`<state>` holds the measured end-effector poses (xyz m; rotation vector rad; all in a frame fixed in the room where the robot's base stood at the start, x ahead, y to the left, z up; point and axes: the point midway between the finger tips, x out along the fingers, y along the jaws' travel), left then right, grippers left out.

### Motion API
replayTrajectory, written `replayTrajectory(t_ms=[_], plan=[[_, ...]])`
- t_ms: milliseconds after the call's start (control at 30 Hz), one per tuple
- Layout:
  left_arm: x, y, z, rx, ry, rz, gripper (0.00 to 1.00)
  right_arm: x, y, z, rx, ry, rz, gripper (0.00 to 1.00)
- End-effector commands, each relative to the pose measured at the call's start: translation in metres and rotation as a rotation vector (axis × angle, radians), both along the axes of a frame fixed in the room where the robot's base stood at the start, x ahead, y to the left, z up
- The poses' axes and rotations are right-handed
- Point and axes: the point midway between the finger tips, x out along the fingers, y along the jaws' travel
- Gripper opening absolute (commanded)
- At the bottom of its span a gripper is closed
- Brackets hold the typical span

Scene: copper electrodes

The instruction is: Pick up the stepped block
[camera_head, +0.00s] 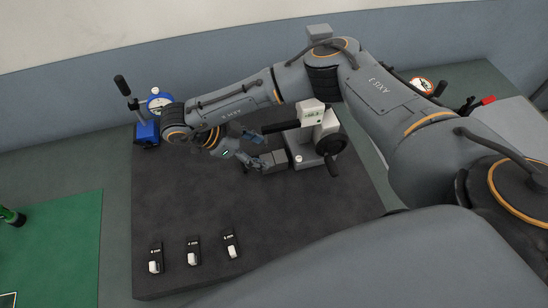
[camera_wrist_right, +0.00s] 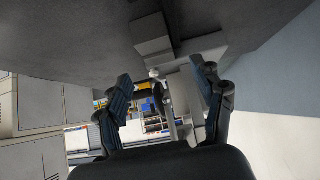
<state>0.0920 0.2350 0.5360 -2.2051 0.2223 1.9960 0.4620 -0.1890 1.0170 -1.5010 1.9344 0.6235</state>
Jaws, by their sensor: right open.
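The stepped block (camera_head: 275,160) is a small grey block on the dark mat, just left of the white gauge stand. In the right wrist view the grey stepped block (camera_wrist_right: 152,35) shows near the top, ahead of the fingertips and roughly in line with the gap between them. My right gripper (camera_head: 256,160) reaches in low from the left of the block, its fingers close to the block's left side. The fingers are open in the right wrist view (camera_wrist_right: 162,72), with nothing gripped. The fingers partly cover the block in the head view. My left gripper is out of view.
A white gauge stand (camera_head: 318,130) with a dark handwheel stands right beside the block. A blue device with a dial (camera_head: 148,131) is at the back left. Several small black-and-white pieces (camera_head: 193,252) lie at the front. The mat's left middle (camera_head: 180,200) is clear.

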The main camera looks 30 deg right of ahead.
Motion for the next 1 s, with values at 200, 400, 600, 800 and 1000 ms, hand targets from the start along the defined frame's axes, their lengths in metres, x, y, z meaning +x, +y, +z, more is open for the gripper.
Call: replayTrajectory(t_ms=[200,400,600,800,1000], plan=[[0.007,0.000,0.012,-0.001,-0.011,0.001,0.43,-0.005,-0.011,-0.019,-0.001,0.006,-0.004,0.68],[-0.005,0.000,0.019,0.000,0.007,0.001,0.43,-0.008,-0.027,-0.037,-0.002,0.003,-0.003,0.68],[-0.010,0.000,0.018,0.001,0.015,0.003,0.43,-0.008,-0.030,-0.041,-0.001,0.002,0.000,0.68],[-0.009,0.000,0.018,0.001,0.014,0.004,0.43,-0.008,-0.029,-0.041,-0.001,0.002,0.000,0.48],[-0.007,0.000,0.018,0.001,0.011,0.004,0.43,-0.008,-0.029,-0.041,-0.001,0.002,0.000,0.07]])
